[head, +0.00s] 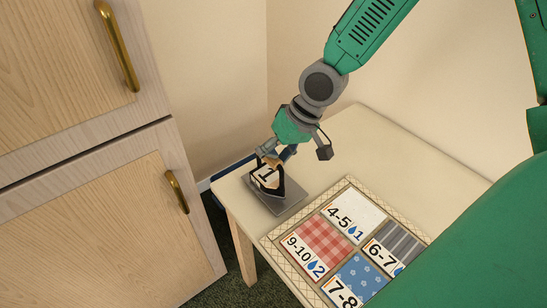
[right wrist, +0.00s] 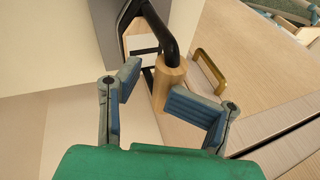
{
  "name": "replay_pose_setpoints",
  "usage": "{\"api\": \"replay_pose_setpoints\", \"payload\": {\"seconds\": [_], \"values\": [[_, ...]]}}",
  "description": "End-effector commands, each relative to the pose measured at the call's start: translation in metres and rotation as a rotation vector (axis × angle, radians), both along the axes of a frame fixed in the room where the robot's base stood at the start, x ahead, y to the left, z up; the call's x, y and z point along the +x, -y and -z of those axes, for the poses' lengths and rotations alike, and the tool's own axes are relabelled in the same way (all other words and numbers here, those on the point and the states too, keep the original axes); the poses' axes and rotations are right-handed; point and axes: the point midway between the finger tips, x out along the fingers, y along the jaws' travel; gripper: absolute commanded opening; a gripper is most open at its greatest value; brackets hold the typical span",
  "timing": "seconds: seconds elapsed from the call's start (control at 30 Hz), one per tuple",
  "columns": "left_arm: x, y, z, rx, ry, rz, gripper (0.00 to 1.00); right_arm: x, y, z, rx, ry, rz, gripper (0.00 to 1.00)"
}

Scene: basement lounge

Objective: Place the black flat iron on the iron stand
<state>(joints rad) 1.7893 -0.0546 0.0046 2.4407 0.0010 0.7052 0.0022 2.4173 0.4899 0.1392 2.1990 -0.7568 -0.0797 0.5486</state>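The black flat iron (head: 269,189), with a wooden handle grip, is on the grey plate-like stand (head: 277,205) at the table's left corner in the head view. A white patch marked "1" shows through its handle. My right gripper (head: 275,153) is at the handle from above. In the right wrist view, its two fingers (right wrist: 160,97) are spread, with the wooden grip (right wrist: 168,82) between them, nearer the right finger. A gap shows on the left finger's side. The iron's underside is hidden. My left gripper is not in view.
A patterned board (head: 271,244) with several numbered cloth squares lies beside the stand on the cream table (head: 370,135). A wooden cabinet (head: 85,235) with brass handles stands at left. Walls are close behind the table. The table's back part is clear.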

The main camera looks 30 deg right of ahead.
Motion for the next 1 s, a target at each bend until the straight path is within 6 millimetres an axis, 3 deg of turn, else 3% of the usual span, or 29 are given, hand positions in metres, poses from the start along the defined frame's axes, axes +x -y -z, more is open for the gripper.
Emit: {"api": "replay_pose_setpoints", "payload": {"seconds": [0.07,0.67,0.77,1.0], "values": [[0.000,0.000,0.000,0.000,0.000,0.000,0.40,0.000,0.000,0.001,0.000,-0.001,0.001,0.60],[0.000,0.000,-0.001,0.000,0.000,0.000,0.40,0.000,0.000,-0.002,0.000,-0.001,0.001,0.60],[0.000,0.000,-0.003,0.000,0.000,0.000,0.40,-0.002,0.004,-0.011,0.001,0.000,0.003,0.60],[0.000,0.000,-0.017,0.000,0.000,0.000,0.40,-0.012,0.020,-0.057,0.003,0.004,0.004,0.60]]}}
